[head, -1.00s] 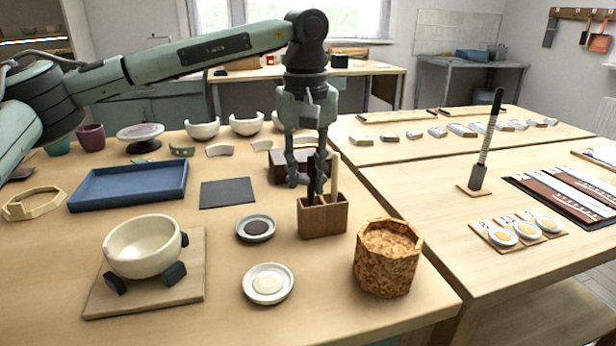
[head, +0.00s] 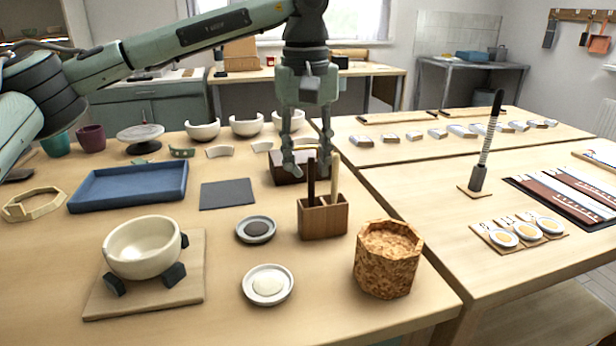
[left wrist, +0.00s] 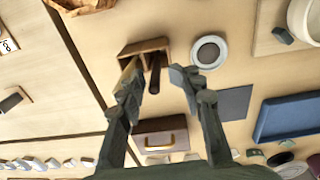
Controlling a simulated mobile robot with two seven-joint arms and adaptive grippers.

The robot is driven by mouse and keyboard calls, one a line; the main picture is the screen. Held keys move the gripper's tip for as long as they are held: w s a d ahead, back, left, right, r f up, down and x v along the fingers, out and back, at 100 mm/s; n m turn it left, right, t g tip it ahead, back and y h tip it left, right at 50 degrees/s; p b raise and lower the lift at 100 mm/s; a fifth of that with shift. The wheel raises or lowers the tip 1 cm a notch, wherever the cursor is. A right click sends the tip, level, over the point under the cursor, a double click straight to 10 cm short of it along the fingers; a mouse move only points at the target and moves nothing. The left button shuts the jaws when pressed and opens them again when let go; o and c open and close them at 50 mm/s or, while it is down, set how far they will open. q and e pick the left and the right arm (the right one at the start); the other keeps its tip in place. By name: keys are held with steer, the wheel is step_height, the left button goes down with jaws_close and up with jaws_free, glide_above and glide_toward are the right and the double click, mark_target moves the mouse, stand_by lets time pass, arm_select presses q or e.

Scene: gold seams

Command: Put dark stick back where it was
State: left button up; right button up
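The dark stick (head: 311,180) stands upright in the left part of a small wooden holder (head: 323,220). A light stick (head: 335,176) stands beside it in the right part. My left gripper (head: 307,166) is open and empty, just behind and above the sticks. In the left wrist view the open fingers (left wrist: 152,82) show with the dark stick (left wrist: 154,77) between them, apart from both. The holder (left wrist: 146,48) lies beyond the fingertips there. My right gripper is not in view.
A dark box with a brass handle (left wrist: 160,138) stands behind the holder. A cork-like pot (head: 388,258), two small dishes (head: 268,284), a cream bowl (head: 143,247) on a board and a blue tray (head: 130,186) stand around. A dark mat (head: 228,194) lies left of the holder.

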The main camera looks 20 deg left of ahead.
arm_select(q)
step_height(320, 180, up, 9)
steer(key=shift+s+f, duration=0.15)
steer(key=shift+f, duration=0.05)
stand_by(0.5)
